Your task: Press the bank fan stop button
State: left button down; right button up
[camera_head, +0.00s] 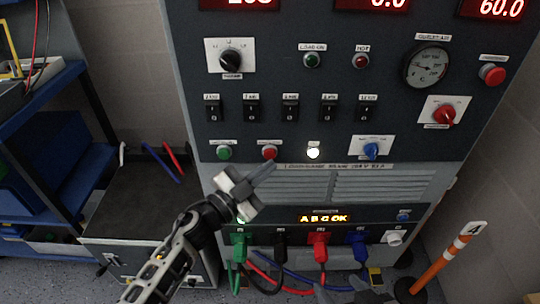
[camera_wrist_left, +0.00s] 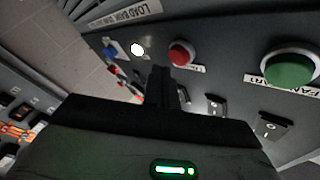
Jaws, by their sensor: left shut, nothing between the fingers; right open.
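The fan stop button is a red round button (camera_head: 269,152) low on the load bank panel (camera_head: 290,125). It also shows in the left wrist view (camera_wrist_left: 181,53), with its label partly hidden. The green fan start button (camera_head: 223,152) is left of it, and in the left wrist view it is at the right (camera_wrist_left: 290,70). My left gripper (camera_head: 268,170) is shut and empty, its tips just below the red button in the head view. In the left wrist view the closed fingers (camera_wrist_left: 163,88) point toward it; contact cannot be told. My right gripper (camera_head: 345,293) is open at the bottom edge.
A lit white lamp (camera_head: 313,152) and a blue knob (camera_head: 371,150) are right of the red button. Black switches (camera_head: 290,109) sit above. Coloured cable plugs (camera_head: 318,239) are below. An orange post (camera_head: 440,263) stands at the right, a blue shelf (camera_head: 40,150) at the left.

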pick_arm(q)
jog(key=shift+w, duration=0.4)
jog(key=shift+w, duration=0.45)
dwell(0.5)
jog(key=shift+s, duration=0.2)
jog(key=shift+s+p, duration=0.4)
jog(key=shift+s, duration=0.3)
jog(key=s+p, duration=0.2)
jog(key=s, duration=0.4)
jog(key=shift+a, duration=0.1)
dwell(0.7)
